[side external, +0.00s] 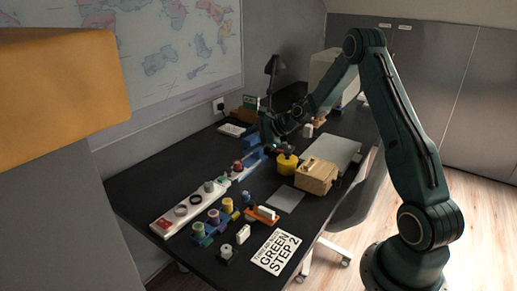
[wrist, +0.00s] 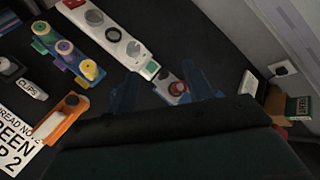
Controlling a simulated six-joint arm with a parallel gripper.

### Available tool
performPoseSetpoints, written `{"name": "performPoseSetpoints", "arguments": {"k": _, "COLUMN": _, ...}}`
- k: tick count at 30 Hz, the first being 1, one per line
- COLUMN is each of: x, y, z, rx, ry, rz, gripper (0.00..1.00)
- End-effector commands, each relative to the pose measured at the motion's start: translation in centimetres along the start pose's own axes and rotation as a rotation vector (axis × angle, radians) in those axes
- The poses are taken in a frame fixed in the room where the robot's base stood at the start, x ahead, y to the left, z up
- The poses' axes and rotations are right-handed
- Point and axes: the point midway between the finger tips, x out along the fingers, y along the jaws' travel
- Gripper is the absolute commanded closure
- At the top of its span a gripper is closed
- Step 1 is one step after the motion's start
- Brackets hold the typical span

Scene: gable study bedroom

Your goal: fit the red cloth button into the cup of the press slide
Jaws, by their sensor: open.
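The red cloth button (wrist: 177,88) shows as a small red round piece on a pale block in the wrist view. In the side view a red round piece (side external: 237,166) sits at the far end of the white strip. My gripper (wrist: 160,76) is open, with one blue finger on each side of the button's block in the wrist view. In the side view my gripper (side external: 255,155) is low over the table beside the red piece. I cannot tell whether the fingers touch anything. A grey round part (wrist: 161,73) stands beside the button; I cannot tell whether it is the press slide's cup.
A white strip (side external: 165,222) with several round parts lies along the table's left side. Blue holders with spools (side external: 213,217), an orange holder (side external: 263,214), a yellow pot (side external: 286,164), a wooden box (side external: 317,176) and a printed card (side external: 277,251) stand nearby.

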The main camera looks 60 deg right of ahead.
Motion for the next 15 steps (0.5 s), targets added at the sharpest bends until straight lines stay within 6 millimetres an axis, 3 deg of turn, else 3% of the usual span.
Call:
{"name": "performPoseSetpoints", "arguments": {"k": 3, "x": -1.4, "y": 0.5, "z": 3.7, "rx": -0.175, "ry": 0.025, "rz": 0.044, "gripper": 0.49}}
{"name": "performPoseSetpoints", "arguments": {"k": 15, "x": -7.3, "y": 4.1, "z": 13.0, "rx": -0.719, "ry": 0.097, "rz": 0.194, "gripper": 0.49}}
